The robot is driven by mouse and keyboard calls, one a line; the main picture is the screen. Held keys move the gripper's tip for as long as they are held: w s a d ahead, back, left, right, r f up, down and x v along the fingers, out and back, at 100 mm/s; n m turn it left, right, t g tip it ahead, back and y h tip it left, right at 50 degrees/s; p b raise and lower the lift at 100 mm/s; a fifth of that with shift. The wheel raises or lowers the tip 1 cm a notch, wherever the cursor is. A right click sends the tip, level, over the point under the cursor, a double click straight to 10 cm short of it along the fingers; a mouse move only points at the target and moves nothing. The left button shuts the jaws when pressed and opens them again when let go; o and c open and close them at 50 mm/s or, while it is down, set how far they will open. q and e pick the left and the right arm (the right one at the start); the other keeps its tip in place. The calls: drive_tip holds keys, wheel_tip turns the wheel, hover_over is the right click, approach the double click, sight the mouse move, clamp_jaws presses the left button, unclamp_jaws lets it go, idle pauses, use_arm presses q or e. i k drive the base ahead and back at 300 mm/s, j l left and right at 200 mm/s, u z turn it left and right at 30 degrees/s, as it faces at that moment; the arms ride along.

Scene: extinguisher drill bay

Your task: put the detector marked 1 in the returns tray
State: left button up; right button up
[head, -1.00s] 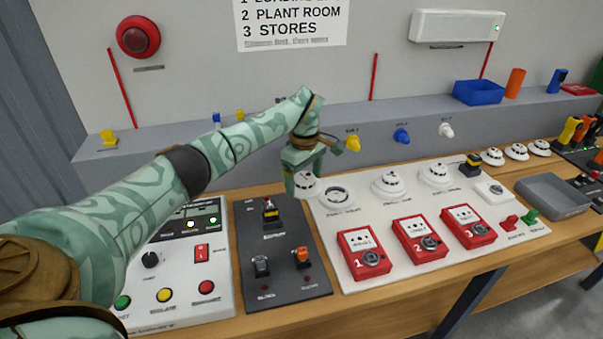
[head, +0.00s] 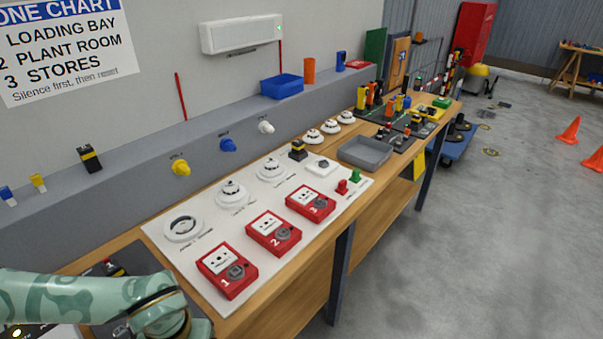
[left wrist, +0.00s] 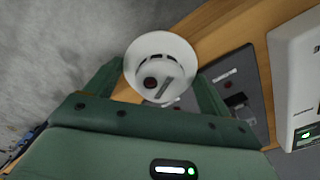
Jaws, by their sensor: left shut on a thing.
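My left gripper (left wrist: 158,86) is shut on a round white detector (left wrist: 160,62), which sits between its green fingers in the left wrist view. A dark round spot and a grey bar show on the detector; I cannot read a number on it. In the head view only my left forearm and wrist show at the lower left; the gripper and held detector are not visible there. An empty round base (head: 184,229) is at the left of the white panel. A shallow grey tray (head: 378,166), empty, lies on the bench right of the panel. My right gripper is not in view.
Two detectors (head: 232,191) (head: 271,169) sit on the panel behind red call points (head: 273,233). Several loose detectors (head: 313,136) stand behind the grey tray. A blue bin (head: 282,86) is on the ledge. Small red and green pieces (head: 342,187) stand before the tray.

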sight(364, 156)
drive_tip(key=i+l, duration=0.25)
drive_tip(key=l, duration=0.15)
drive_tip(key=i+l, duration=0.25)
drive_tip(key=l, duration=0.15)
drive_tip(key=i+l, duration=0.2)
drive_tip(key=l, duration=0.2)
drive_tip(key=i+l, duration=0.5)
drive_tip(key=l, duration=0.25)
